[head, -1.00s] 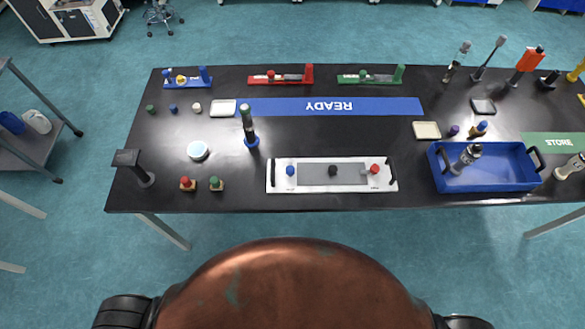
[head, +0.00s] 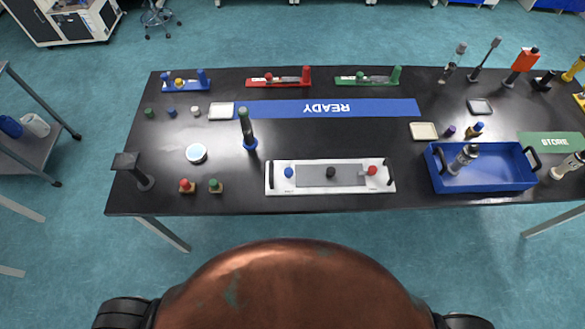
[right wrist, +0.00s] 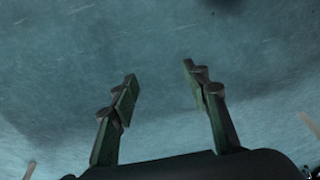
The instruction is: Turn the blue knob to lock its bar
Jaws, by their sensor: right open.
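A white panel (head: 281,186) lies at the front middle of the black table. It carries a blue knob (head: 289,172) at its left end, a black knob (head: 331,172) on the grey middle plate, and a red knob (head: 372,170) at its right end. The red knob has a small bar beside it; whether the blue knob has one is too small to tell. My right gripper (right wrist: 158,85) shows in the right wrist view, open and empty, with only floor behind it. My left gripper is not in view. Neither gripper shows in the head view.
A blue tray (head: 487,187) holding a bottle stands right of the panel. A dark upright tool on a blue base (head: 250,143) stands behind it. Small red (head: 186,186) and green (head: 215,185) knobs on blocks stand left. Blue, red and green fixtures line the back.

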